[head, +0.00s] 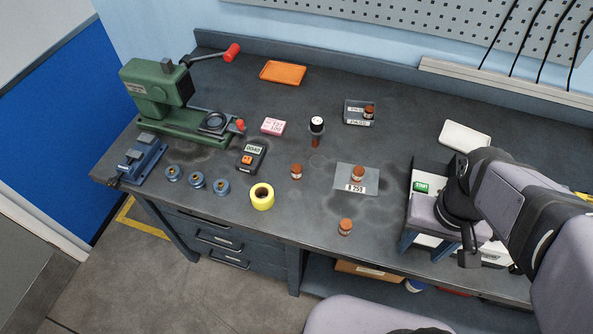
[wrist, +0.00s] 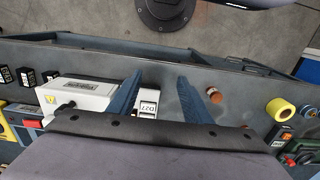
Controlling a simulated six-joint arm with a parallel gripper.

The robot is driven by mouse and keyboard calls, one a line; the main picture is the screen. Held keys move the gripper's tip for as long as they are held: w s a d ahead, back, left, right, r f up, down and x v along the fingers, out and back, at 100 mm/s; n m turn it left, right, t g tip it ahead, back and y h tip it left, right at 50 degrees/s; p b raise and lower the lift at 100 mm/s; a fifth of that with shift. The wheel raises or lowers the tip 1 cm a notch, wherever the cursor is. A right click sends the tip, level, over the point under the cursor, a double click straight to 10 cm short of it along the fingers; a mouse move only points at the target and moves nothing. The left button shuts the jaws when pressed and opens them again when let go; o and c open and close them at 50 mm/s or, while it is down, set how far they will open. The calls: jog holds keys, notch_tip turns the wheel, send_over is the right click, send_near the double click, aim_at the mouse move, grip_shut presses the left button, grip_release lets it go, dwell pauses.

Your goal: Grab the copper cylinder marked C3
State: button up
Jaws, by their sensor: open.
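Several copper-brown cylinders stand on the dark bench in the head view. One cylinder (head: 345,227) is near the front edge, another cylinder (head: 296,171) is further back left, and a third cylinder (head: 358,174) sits on a grey plate marked B 259 (head: 343,185). Another cylinder (head: 369,112) is in a small grey tray (head: 351,121) at the back. I cannot read C3 on any of them. My gripper (head: 470,250) is at the right, over a white-and-grey device. In the wrist view my gripper (wrist: 157,90) is open and empty; one cylinder (wrist: 213,95) stands outside its right finger.
A green press (head: 158,97) stands at the left.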

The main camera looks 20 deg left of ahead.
jog(key=w+a+n+t+y+b, duration=0.2)
jog(key=w+a+t+y, duration=0.1)
jog(key=w+a, duration=0.75)
jog(key=r+t+y+b, duration=0.2)
jog(key=t+b, duration=0.1)
jog(key=t, duration=0.3)
send_over(296, 170)
jog(key=d, duration=0.1)
jog(key=s+f+t+h+b, duration=0.1)
jog(key=s+f, duration=0.1)
jog(key=s+a+f+m+t+h+b, duration=0.1)
jog(key=s+f+t+h, duration=0.1)
jog(key=f, duration=0.1)
jog(key=s+f+t+h+b, duration=0.1)
jog(key=s+f, duration=0.1)
jog(key=f, duration=0.1)
jog(key=shift+a+f+m+h, duration=0.2)
jog(key=shift+a+m+h, duration=0.1)
jog(key=shift+a+h, duration=0.1)
jog(key=shift+f+t, duration=0.3)
jog(key=shift+f, duration=0.25)
jog(key=shift+x, duration=1.1)
jog(key=shift+d+p+x, duration=0.2)
jog(key=shift+p+x, duration=0.05)
jog(key=shift+x, duration=0.7)
jog(key=shift+d+p+x, duration=0.2)
jog(key=shift+d+x, duration=0.05)
jog(key=shift+x, duration=0.65)
jog(key=shift+w+f, duration=0.25)
jog(key=shift+w, duration=0.4)
